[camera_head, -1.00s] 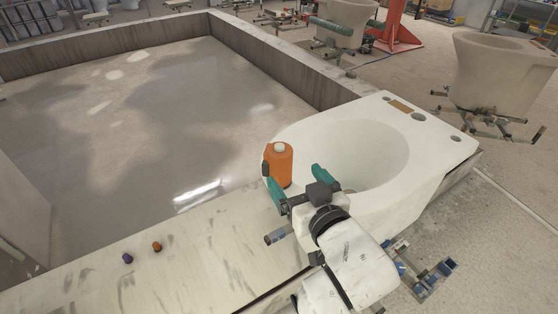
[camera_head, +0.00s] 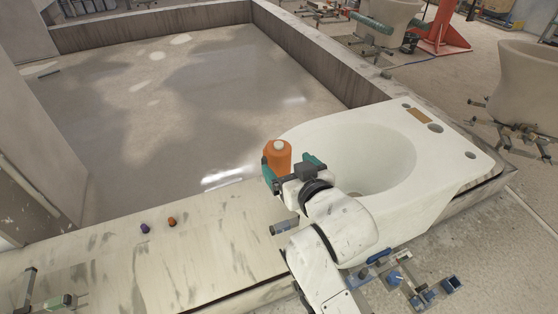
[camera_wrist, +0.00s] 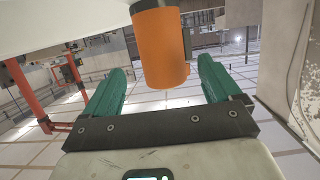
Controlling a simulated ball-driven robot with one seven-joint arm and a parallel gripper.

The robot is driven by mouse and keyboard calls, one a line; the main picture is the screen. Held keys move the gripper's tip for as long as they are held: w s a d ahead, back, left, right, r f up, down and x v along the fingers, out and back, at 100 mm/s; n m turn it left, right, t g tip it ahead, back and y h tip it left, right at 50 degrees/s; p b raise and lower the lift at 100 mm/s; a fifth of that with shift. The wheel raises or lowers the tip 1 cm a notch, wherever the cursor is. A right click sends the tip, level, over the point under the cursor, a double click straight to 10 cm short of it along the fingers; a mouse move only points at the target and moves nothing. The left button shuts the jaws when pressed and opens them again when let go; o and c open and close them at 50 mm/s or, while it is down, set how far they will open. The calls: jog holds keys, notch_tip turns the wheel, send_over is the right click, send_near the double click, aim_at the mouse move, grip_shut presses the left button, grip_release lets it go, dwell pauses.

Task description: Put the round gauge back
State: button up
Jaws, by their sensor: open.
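No gauge dial can be made out, and I cannot tell which thing is the round gauge. An orange cylinder with a pale round top (camera_head: 277,155) stands at the near left rim of the white basin (camera_head: 460,150). My gripper (camera_head: 288,166) is open, with its teal fingers at either side of the cylinder in the head view. In the wrist view the orange cylinder (camera_wrist: 161,50) shows between and beyond the two spread fingers of the gripper (camera_wrist: 162,72), with gaps on both sides. Whether a finger touches it is not clear.
A small purple piece (camera_head: 144,228) and a small orange-brown piece (camera_head: 171,221) lie on the pale ledge (camera_head: 150,265). Blue-tipped fittings (camera_head: 420,292) stick out below the basin at the right. A walled sunken floor (camera_head: 200,110) lies beyond the ledge.

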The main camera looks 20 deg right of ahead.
jog(key=shift+a+p+x, duration=0.2)
jog(key=shift+p+x, duration=0.5)
jog(key=shift+x, duration=2.05)
jog(key=shift+c, duration=0.2)
jog(key=c, duration=1.1)
jog(key=shift+c, duration=0.5)
jog(key=shift+r, duration=0.1)
